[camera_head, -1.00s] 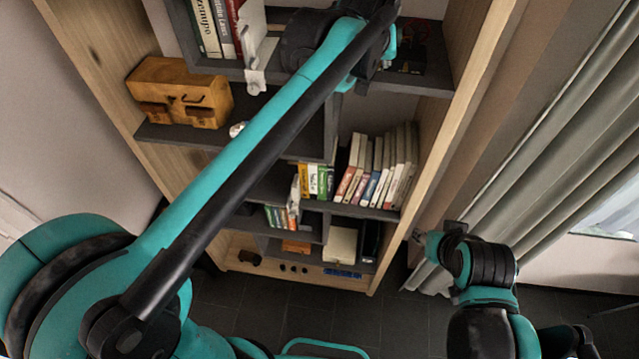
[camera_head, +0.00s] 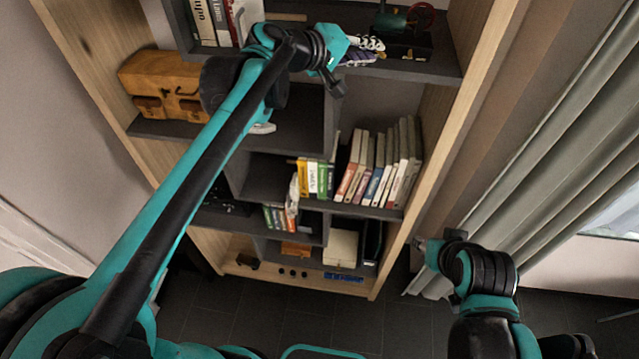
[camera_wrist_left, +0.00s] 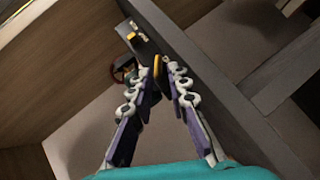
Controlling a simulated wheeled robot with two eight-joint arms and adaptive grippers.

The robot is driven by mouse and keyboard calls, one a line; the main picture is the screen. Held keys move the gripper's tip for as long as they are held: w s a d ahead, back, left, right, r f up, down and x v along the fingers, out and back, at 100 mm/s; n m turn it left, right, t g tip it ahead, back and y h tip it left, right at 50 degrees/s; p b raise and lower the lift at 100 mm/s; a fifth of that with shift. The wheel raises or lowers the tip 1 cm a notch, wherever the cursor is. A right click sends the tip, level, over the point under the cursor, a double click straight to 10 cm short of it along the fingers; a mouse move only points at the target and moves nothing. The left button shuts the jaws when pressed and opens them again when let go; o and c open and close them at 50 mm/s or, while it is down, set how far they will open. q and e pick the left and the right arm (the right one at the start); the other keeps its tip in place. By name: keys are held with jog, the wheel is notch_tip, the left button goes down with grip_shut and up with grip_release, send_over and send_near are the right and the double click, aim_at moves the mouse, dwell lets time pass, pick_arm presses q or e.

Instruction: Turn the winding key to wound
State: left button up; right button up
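In the left wrist view my gripper's fingers (camera_wrist_left: 161,68) stand apart, with the tips close together. A small yellow piece (camera_wrist_left: 157,66), perhaps the winding key, shows between the tips; I cannot tell whether they touch it. The dark device (camera_wrist_left: 137,38) with a red ring (camera_wrist_left: 122,70) lies beyond. My right arm is at the lower right of the head view; its gripper (camera_head: 422,243) is small and its fingers are unclear.
The shelf unit holds books (camera_head: 375,170), a wooden box (camera_head: 165,85) and upright books at the upper left (camera_head: 215,20). A grey shelf edge (camera_wrist_left: 215,80) runs close beside the fingers in the wrist view. A curtain (camera_head: 560,150) hangs on the right.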

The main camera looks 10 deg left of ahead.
pick_arm(q)
jog(key=s+f+b+v, duration=0.1)
jog(key=v, duration=0.6)
jog(key=s+a+f+m+y+b, duration=0.1)
jog(key=s+f+b, duration=0.2)
jog(key=f, duration=0.5)
jog(key=s+a+f+m+g+y+b, duration=0.1)
jog(key=s+f+b, duration=0.2)
jog(key=f, duration=0.6)
jog(key=s+a+f+g+y+b, duration=0.1)
jog(key=s+f+b, duration=0.2)
jog(key=f+b, duration=0.4)
notch_tip(320, 180, down, 2)
jog(key=shift+s+m+y, duration=0.25)
jog(key=shift+m+y, duration=0.15)
